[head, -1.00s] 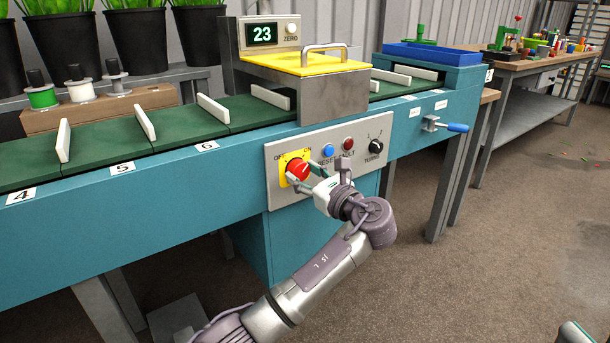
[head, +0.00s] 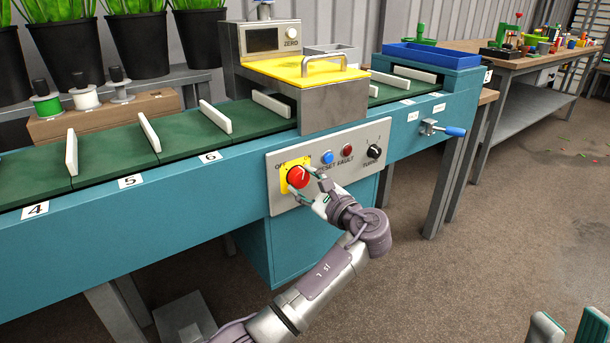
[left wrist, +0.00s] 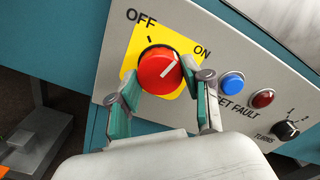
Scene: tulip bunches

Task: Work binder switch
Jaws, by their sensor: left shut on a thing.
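The red rotary switch (head: 298,177) sits on a yellow plate on the grey control panel of the teal binder. It also shows in the left wrist view (left wrist: 158,72), where its white pointer line aims up and right, toward the ON side and away from OFF. My left gripper (head: 303,184) is shut on the switch, one teal-padded finger on each side. The binder's display (head: 262,40) is dark. The blue reset button (left wrist: 231,84) and dull red fault lamp (left wrist: 263,98) are right of the switch. My right gripper (head: 569,322) is open and empty at the bottom right, partly cut off.
The black turns knob (head: 374,151) is on the panel's right. A blue-handled lever (head: 447,131) sticks out farther right. The green belt (head: 110,166) with white dividers runs left, under the yellow-topped housing (head: 312,72).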

